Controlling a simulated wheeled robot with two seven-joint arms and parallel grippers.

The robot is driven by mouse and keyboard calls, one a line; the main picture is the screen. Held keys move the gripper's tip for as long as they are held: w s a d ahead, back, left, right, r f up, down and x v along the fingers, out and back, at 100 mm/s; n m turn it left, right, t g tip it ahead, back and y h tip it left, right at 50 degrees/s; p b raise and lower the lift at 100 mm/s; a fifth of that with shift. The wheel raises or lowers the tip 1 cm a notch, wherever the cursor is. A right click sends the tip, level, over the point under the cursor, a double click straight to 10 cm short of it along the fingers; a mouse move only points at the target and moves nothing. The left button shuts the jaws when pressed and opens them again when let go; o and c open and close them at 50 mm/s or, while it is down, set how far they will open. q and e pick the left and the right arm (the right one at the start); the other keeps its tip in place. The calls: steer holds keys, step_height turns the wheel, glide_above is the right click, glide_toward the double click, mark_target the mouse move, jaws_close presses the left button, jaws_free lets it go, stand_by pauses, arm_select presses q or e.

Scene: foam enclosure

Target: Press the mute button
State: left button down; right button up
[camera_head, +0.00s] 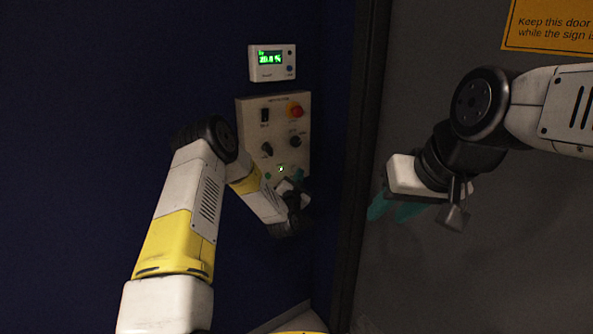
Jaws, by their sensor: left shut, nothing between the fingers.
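A light control panel (245,130) is fixed to the dark blue wall. It carries a red knob or button (296,111), dark switches and knobs, and a small lit green spot (280,168) near its lower edge. Above it is a white display unit (270,76) with green digits and small dark buttons (290,68) at its right side. The labels are too small to read, so I cannot tell which control is the mute button. My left gripper (297,175) is shut at the panel's lower right and hides part of it; contact is unclear. My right gripper (393,209) has its teal fingers apart, away from the panel.
A grey door (480,270) with a dark frame (350,180) stands right of the panel. A yellow sign (550,28) is on the door at the top right. My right arm is in front of the door. The wall left of the panel is bare.

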arm_select(q)
steer(key=s+d, duration=0.1)
steer(key=s, duration=0.1)
steer(key=s+d, duration=0.1)
steer(key=shift+s+d, duration=0.4)
steer(key=shift+r, duration=0.1)
stand_by(0.4)
step_height(320, 180, up, 11)
steer(key=s+a+g+h, duration=0.2)
steer(key=g, duration=0.1)
steer(key=s+a+r+n+g+y, duration=0.15)
steer(key=s+a+r+g, duration=0.25)
steer(key=s+r, duration=0.45)
steer(key=s+a+n+g, duration=0.2)
steer(key=s+a, duration=0.1)
steer(key=s, duration=0.8)
steer(key=s+a+n+g+y, duration=0.1)
steer(key=s+a+n+g, duration=0.1)
steer(key=s, duration=1)
steer(key=s+a+n+g, duration=0.2)
steer(key=s+a+n, duration=0.1)
steer(key=s, duration=0.8)
steer(key=shift+s+a+f, duration=0.3)
steer(key=shift+s+f, duration=0.05)
steer(key=shift+f, duration=0.05)
